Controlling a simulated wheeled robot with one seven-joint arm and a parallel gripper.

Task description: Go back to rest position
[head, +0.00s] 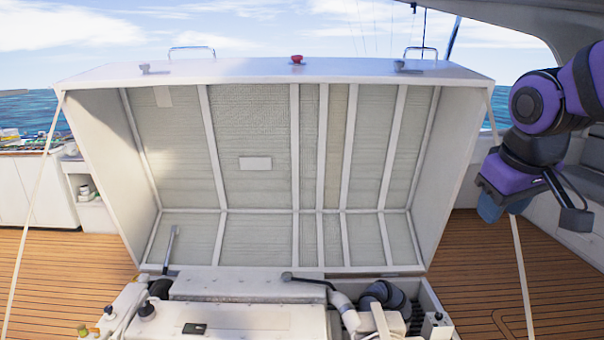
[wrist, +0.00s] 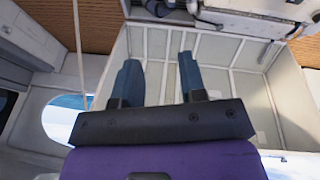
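My gripper (wrist: 157,78) shows in the wrist view with its two blue fingers apart and nothing between them. In the head view my purple and black arm comes in from the right edge, and my gripper (head: 503,207) points down beside the hatch's right side. The white engine hatch lid (head: 287,75) stands raised in the head view, its ribbed, quilted inside facing me. The open lid also shows behind the fingers in the wrist view (wrist: 228,62). My gripper appears apart from the lid; the exact gap cannot be told.
The engine bay with white engine covers (head: 240,318) and hoses lies open at the bottom. A cord (head: 521,270) runs down at the right near my gripper, another (head: 35,215) at the left. White cabinets (head: 30,185) stand far left. Teak deck (head: 480,270) lies clear on both sides.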

